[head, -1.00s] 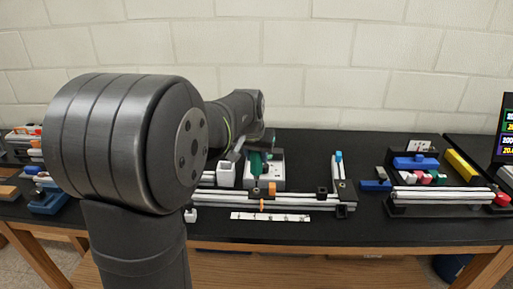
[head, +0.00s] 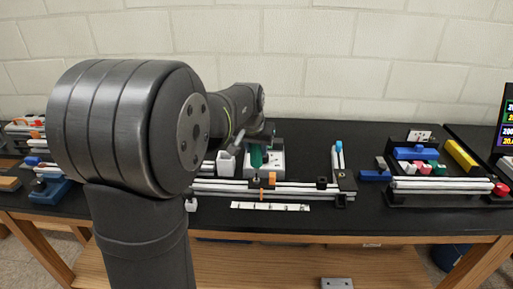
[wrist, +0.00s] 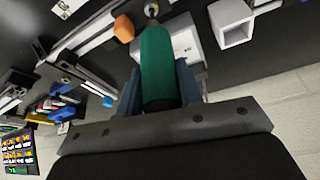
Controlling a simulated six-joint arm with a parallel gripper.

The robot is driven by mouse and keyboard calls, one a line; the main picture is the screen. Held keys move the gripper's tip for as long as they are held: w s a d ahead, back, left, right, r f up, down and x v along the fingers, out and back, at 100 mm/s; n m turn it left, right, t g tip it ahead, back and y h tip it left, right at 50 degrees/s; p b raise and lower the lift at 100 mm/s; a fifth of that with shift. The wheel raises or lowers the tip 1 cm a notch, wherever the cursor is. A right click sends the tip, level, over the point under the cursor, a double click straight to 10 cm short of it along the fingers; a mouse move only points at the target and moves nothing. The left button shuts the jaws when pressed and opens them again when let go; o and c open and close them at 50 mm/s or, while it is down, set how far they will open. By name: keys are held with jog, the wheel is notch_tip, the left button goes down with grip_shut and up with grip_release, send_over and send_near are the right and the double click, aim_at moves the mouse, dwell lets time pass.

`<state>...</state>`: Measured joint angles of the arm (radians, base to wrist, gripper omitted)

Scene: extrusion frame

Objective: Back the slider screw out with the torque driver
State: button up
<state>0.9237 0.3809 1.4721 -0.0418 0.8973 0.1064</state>
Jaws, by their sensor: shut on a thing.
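The torque driver (wrist: 158,65) has a green handle and a silver tip end at the top of the wrist view. My gripper (wrist: 158,88) is shut on its handle, with one blue-grey finger on each side. In the head view the green handle (head: 256,156) shows below my arm, in front of a white block. An orange slider piece (head: 272,179) sits on the extrusion rails (head: 225,187); an orange piece also shows beside the driver in the wrist view (wrist: 124,28). I cannot make out the slider screw, nor whether the tip touches anything.
A white open box (head: 225,164) stands left of the driver. A scale strip (head: 270,206) lies in front. Another rail fixture with coloured blocks (head: 440,185) is at the right.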

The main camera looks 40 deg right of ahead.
jog(key=shift+s+a+f, duration=0.1)
jog(key=shift+f, duration=0.7)
grip_shut()
dwell(0.8)
jog(key=shift+r, duration=0.2)
dwell(0.8)
jog(key=shift+r, duration=1.75)
jog(key=shift+r, duration=1.45)
